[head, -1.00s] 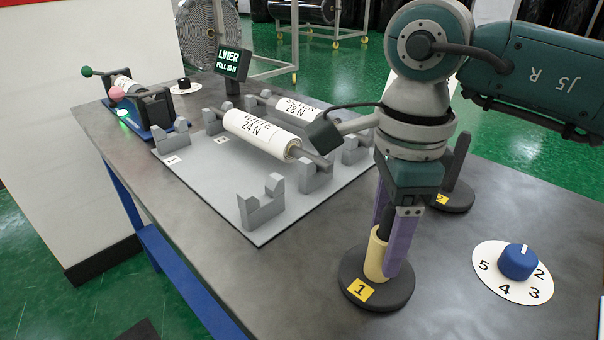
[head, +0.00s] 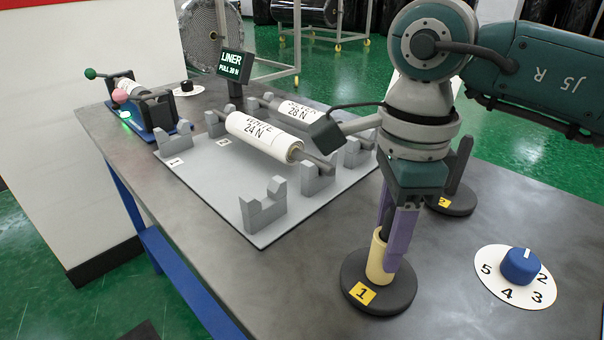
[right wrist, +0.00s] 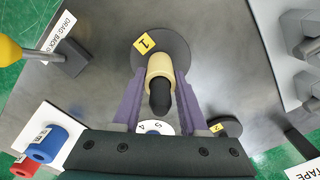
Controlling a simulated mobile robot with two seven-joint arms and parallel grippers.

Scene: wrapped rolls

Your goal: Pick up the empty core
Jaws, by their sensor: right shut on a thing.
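The empty core (head: 379,262) is a short pale-yellow tube. It stands upright around the dark peg of the round black stand (head: 401,297) labelled 1. My right gripper (head: 388,246) points down over it, with its purple fingers shut on the core's sides. In the right wrist view the core (right wrist: 160,66) sits between the two fingers, and the black peg top (right wrist: 160,98) shows out of its end. The core's lower end is at the stand's base; I cannot tell any gap there. My left gripper is not in view.
A second black stand (head: 452,200), labelled 2, has a bare peg behind my right gripper. A blue dial (head: 520,265) is at the right. A grey plate (head: 215,185) with cradles holds two wrapped rolls, including the white one (head: 262,136).

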